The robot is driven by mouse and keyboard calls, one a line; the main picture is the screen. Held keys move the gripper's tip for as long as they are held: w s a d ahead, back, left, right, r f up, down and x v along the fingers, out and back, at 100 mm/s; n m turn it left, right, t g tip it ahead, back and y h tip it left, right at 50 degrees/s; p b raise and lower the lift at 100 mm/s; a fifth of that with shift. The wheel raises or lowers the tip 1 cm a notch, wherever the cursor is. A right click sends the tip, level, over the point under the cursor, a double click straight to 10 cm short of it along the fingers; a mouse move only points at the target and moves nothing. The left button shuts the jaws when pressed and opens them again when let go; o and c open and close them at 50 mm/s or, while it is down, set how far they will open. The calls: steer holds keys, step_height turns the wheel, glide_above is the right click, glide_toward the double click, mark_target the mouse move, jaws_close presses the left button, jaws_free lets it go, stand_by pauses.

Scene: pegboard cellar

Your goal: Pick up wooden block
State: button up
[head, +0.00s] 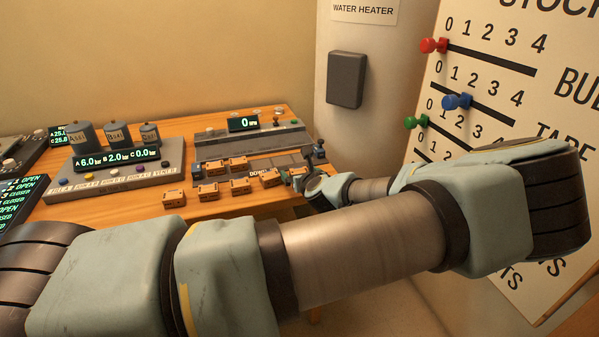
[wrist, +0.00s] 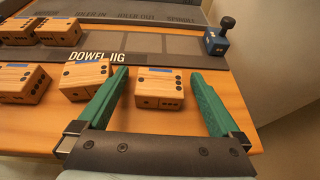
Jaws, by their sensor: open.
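In the wrist view one wooden block (wrist: 158,88), with dark dots and a blue patch on top, lies between the fingers of my gripper (wrist: 160,75). The gripper is open, with a green finger on each side of this block. A gap shows at the right finger; the left finger is close to a second wooden block (wrist: 88,78). More wooden blocks sit further left (wrist: 22,82) and behind (wrist: 58,30). In the head view several blocks stand along the bench's front, one at the near left (head: 174,198); my arm's end partly hides the rightmost ones.
A dark strip labelled dowel jig (wrist: 130,50) runs behind the front blocks. A blue piece with a black knob (wrist: 215,43) stands at its right end. A grey console with a display (head: 242,124) is at the back. The bench's right edge is close to my gripper.

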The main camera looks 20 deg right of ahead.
steer(key=shift+c, duration=0.2)
steer(key=c, duration=1.4)
